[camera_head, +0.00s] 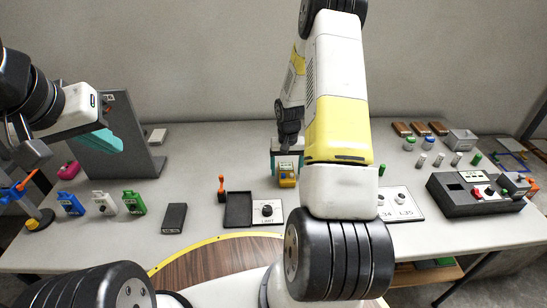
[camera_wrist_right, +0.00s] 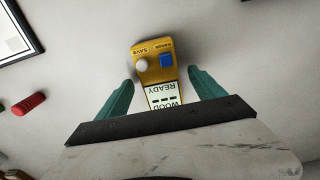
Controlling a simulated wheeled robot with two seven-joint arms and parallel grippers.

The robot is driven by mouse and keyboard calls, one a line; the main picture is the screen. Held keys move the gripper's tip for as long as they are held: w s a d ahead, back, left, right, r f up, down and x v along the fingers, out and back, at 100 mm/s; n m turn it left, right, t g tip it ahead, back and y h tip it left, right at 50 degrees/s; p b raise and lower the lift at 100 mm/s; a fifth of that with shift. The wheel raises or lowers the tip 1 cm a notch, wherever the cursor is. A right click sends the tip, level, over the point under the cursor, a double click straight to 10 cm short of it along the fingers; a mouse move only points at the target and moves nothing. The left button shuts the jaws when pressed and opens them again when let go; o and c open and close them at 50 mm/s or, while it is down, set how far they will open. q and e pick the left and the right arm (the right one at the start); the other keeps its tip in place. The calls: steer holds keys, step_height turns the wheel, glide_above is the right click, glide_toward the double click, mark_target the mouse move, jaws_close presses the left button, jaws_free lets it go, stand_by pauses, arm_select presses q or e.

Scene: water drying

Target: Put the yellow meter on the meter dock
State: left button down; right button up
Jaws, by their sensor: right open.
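The yellow meter (camera_head: 287,180) lies on the table below the far end of my right arm. In the right wrist view the yellow meter (camera_wrist_right: 155,62) shows a white knob, a blue button and a screen reading "READY" and "WOOD". My right gripper (camera_head: 286,166) is open, its teal fingers on either side of the meter with gaps; it also shows in the right wrist view (camera_wrist_right: 162,80). A shallow black tray (camera_head: 237,208) beside the "LIMIT" dial may be the meter dock; no label confirms it. My left gripper (camera_head: 97,140) is before a grey upright panel; its jaw gap is unclear.
A dark box (camera_head: 173,218) and blue, white and green (camera_head: 134,203) devices stand at left. An orange-handled tool (camera_head: 221,187) stands near the tray. A black control box (camera_head: 475,195) is at right. My right arm hides part of the middle table.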

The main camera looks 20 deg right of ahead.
steer(key=c, duration=1.6)
jaws_close()
steer(key=shift+r, duration=0.1)
